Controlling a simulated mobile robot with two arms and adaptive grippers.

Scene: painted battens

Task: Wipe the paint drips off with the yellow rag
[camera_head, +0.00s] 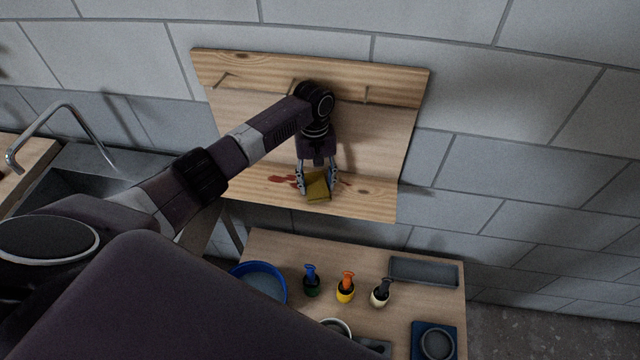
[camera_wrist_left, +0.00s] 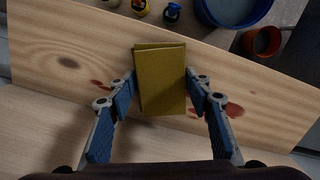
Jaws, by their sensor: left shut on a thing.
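The yellow rag (camera_head: 318,187) is a folded pad between the fingers of my left gripper (camera_head: 317,182). It also shows in the left wrist view (camera_wrist_left: 162,82), with the blue-padded fingers of the left gripper (camera_wrist_left: 160,100) on both sides of it. The rag is over the lower wooden batten (camera_head: 250,190); I cannot tell whether it touches the wood. Red paint drips (camera_head: 283,180) show on the batten to the left of the rag, with a smaller mark to its right. In the left wrist view a larger red drip (camera_wrist_left: 232,109) lies right of the rag. My right gripper is not in view.
Below the board a small table (camera_head: 290,245) holds a blue basin (camera_head: 262,270), green, yellow and cream pots with handles standing in them, a grey tray (camera_head: 423,271) and a dark blue square item (camera_head: 418,350). A sink with a tap (camera_head: 85,125) is at left. A block wall stands behind.

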